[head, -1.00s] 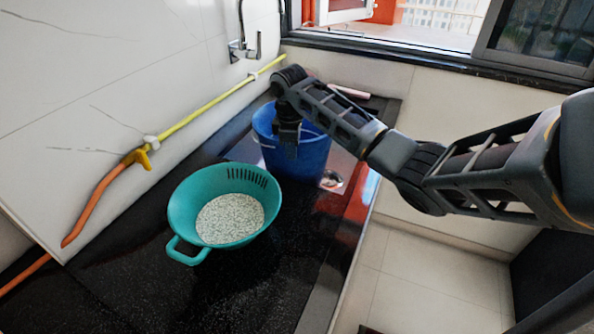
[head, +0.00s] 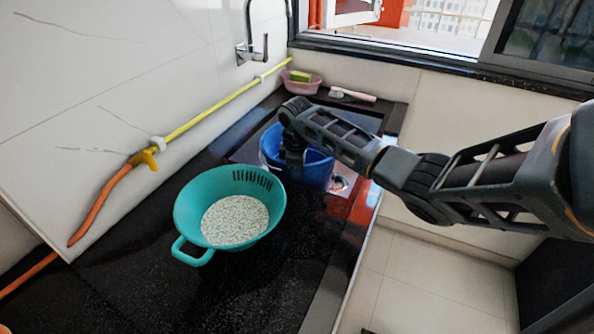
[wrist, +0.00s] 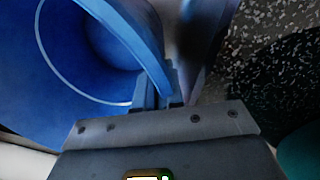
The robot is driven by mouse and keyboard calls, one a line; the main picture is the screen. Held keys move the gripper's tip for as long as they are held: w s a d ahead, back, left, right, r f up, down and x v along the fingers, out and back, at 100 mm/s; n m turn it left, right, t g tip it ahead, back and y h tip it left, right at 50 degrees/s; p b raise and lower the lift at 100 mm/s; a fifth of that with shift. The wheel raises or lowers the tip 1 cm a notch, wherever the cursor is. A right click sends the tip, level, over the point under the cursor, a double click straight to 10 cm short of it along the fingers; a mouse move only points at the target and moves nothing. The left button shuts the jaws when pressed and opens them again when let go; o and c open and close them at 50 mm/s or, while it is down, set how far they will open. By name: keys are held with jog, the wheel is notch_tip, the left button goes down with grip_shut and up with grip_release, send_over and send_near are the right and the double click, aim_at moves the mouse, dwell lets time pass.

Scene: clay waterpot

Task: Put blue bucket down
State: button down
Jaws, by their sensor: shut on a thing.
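The blue bucket (head: 317,172) is in the sink area of the black counter in the head view, behind the teal colander. Its base is hidden by the counter's edge, so I cannot tell whether it touches the sink bottom. My gripper (head: 293,168) is at the bucket's near rim and is shut on it. In the wrist view my gripper (wrist: 172,98) is closed over the blue rim or handle of the bucket (wrist: 75,60), whose open inside shows at the left.
A teal colander (head: 195,212) of pale grains stands on the counter (head: 150,290) in front. A yellow and orange hose (head: 210,107) runs along the wall under a tap (head: 252,50). A pink dish (head: 300,86) with a sponge and a pink-handled brush (head: 352,94) lie at the back.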

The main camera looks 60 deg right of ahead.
jog(key=c, duration=1.3)
grip_release()
jog(key=shift+o, duration=0.2)
notch_tip(320, 180, up, 12)
jog(key=a, duration=0.1)
jog(key=shift+s+a, duration=0.15)
jog(key=shift+s, duration=0.1)
jog(key=shift+r, duration=0.1)
